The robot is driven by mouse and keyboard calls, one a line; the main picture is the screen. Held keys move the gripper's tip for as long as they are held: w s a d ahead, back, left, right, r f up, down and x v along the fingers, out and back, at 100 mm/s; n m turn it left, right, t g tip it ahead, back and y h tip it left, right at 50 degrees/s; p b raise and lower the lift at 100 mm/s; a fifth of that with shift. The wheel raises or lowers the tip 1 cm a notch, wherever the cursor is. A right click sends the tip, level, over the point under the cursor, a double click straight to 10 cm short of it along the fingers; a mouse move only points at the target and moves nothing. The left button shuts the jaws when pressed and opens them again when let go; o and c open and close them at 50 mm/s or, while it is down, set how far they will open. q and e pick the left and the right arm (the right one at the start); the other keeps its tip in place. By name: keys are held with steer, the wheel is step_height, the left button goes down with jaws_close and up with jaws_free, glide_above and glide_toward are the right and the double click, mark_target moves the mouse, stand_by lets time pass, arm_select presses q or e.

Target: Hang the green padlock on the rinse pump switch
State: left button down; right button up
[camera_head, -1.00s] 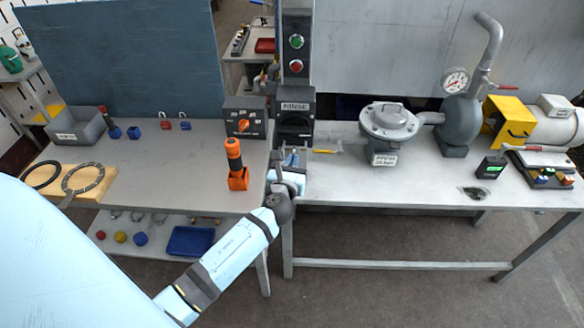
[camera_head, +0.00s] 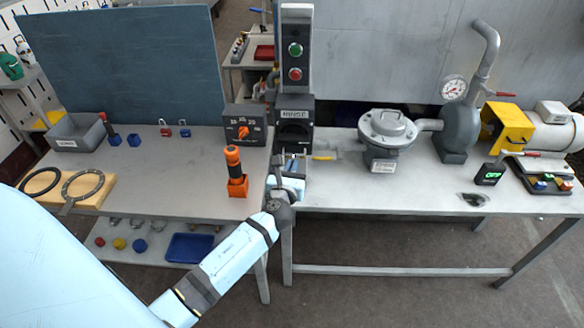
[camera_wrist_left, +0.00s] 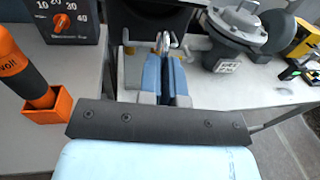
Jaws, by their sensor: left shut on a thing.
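The rinse pump switch (camera_head: 294,134) is a black unit under a RINSE label on the grey post, between the two benches. My left gripper (camera_head: 291,163) is just below and in front of it. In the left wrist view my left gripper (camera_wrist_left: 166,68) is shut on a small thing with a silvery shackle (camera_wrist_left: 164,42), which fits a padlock. Its body is hidden between the fingers and no green shows. The shackle appears apart from the switch, whose black lower part (camera_wrist_left: 150,18) shows beyond it. My right gripper is not in view.
An orange-handled tool in an orange holder (camera_head: 238,187) stands close left of my left gripper. A grey box with an orange dial (camera_head: 243,127) is behind it. Red (camera_head: 184,131) and blue (camera_head: 165,131) padlocks are farther left. A grey pump unit (camera_head: 388,130) stands right.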

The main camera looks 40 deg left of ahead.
arm_select(q)
steer(key=shift+w+a, duration=0.2)
steer(key=shift+w, duration=0.1)
steer(key=shift+a+x, duration=0.2)
steer(key=shift+x, duration=1.3)
steer(key=shift+s, duration=0.1)
steer(key=shift+w+a+r, duration=0.2)
steer(key=shift+a+r, duration=0.15)
steer(key=shift+r, duration=0.25)
stand_by(0.3)
steer(key=shift+s+f+b, duration=0.15)
steer(key=shift+f+b, duration=0.3)
steer(key=shift+f, duration=0.2)
